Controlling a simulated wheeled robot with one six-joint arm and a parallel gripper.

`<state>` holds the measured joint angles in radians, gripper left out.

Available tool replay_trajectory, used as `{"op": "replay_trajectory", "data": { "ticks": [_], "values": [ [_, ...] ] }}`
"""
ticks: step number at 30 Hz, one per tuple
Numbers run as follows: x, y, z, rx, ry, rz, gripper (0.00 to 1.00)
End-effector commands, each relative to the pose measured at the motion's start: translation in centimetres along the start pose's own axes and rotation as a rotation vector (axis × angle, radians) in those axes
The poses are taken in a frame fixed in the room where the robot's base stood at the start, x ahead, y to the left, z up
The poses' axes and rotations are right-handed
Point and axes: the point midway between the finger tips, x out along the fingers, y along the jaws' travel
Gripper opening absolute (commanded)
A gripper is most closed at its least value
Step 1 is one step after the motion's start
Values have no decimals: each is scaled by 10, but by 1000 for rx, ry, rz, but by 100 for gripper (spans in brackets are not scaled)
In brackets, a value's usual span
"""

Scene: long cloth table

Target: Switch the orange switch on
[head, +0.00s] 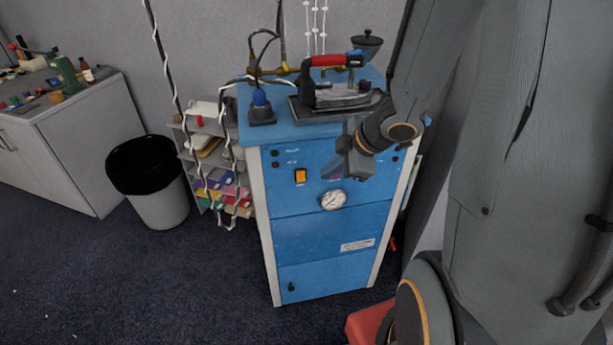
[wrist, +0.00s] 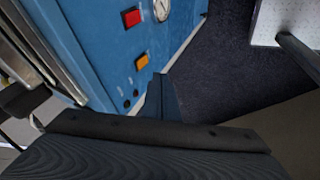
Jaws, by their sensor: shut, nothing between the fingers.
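The orange switch (head: 300,176) is a small upright rocker on the upper front panel of the blue cabinet (head: 320,240). It also shows in the wrist view (wrist: 142,61), just beyond the fingertips. I cannot tell from its face whether it is on or off. My gripper (head: 352,160) is shut and empty, in front of the panel and right of the switch in the head view. Its fingers show in the wrist view (wrist: 162,92), apart from the switch. A red switch (wrist: 131,18) sits on the same panel; in the head view my gripper mostly hides it.
A round gauge (head: 333,200) is below the switches. An iron with a red handle (head: 335,60) and a blue-capped item (head: 260,105) stand on the cabinet top. Cables hang at the left. A black-lined bin (head: 160,205) and carpeted floor lie to the left.

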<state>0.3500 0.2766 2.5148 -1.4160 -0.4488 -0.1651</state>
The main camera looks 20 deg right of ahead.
Motion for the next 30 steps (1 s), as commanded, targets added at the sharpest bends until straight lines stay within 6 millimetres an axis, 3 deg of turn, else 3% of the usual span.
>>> {"op": "replay_trajectory", "data": {
  "ticks": [8, 21, 30],
  "values": [
    [19, -8, -5, -45, 36, -26, 0],
    [102, -10, -7, -45, 34, -26, 0],
    [118, 20, -8, -44, 32, -22, 0]
  ]
}}
